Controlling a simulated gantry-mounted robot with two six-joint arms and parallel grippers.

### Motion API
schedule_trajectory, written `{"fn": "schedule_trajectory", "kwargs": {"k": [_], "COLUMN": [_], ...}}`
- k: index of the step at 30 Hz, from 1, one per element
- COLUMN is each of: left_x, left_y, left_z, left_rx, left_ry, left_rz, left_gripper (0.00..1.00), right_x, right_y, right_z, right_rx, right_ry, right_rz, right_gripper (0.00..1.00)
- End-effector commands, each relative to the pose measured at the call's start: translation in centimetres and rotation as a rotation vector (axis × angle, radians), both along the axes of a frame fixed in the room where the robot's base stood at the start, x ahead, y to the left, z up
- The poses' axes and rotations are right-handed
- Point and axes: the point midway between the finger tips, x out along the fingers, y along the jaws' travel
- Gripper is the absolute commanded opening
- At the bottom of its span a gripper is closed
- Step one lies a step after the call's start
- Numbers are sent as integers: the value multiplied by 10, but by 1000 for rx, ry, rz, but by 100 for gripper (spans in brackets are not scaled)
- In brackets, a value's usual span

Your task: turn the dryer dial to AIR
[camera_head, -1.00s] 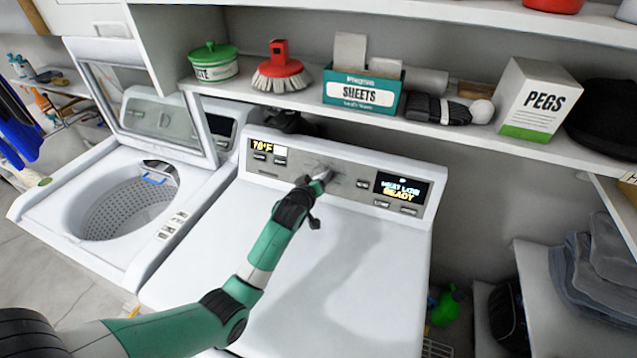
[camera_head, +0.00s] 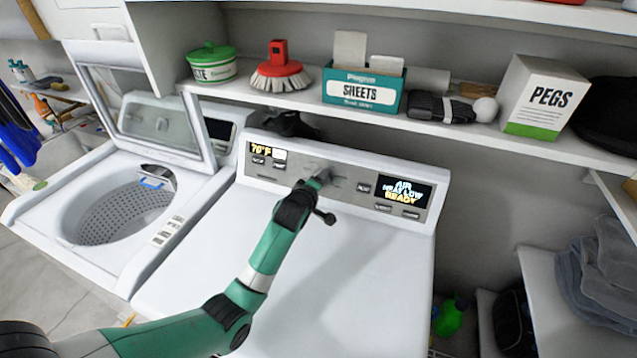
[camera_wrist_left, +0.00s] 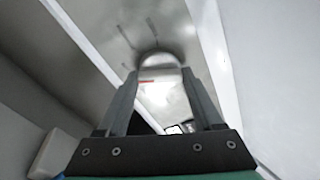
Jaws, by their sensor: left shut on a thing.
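The white dryer (camera_head: 375,255) stands in the middle, with a grey control panel at its back. My left gripper (camera_head: 322,178) is at the middle of this panel and hides most of the dial in the head view. In the left wrist view the grey round dial (camera_wrist_left: 160,62) sits between the two fingertips of the left gripper (camera_wrist_left: 160,75), which is shut on it. A small red mark shows below the dial's rim. The dryer display (camera_head: 404,192) shows AIR at the top, overlapping text that seems to read HEAT LOW, and READY in yellow. My right gripper is not in view.
A washer (camera_head: 60,215) with its lid up stands to the left. The shelf above holds a green-lidded tin (camera_head: 213,65), a red brush (camera_head: 279,70), a SHEETS box (camera_head: 361,92) and a PEGS box (camera_head: 545,97). The dryer top is clear.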

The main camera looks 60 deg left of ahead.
Motion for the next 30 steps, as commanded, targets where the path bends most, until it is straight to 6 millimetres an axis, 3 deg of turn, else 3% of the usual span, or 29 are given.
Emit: {"fn": "schedule_trajectory", "kwargs": {"k": [10, 11, 15, 25, 30], "left_x": [0, 0, 0, -1, -12], "left_y": [0, 0, 0, -1, -14], "left_z": [-1, -1, -1, 2, 15], "left_rx": [-3, -3, -2, -2, -2], "left_ry": [1, 1, 1, 0, 2], "left_rz": [1, 1, 0, 0, -1], "left_gripper": [12, 73, 98, 98, 98], "right_x": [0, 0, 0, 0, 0], "right_y": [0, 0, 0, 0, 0], "right_z": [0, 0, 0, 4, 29], "right_rx": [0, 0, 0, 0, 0], "right_ry": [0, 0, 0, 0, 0], "right_rz": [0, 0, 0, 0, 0], "right_gripper": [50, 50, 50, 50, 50]}}
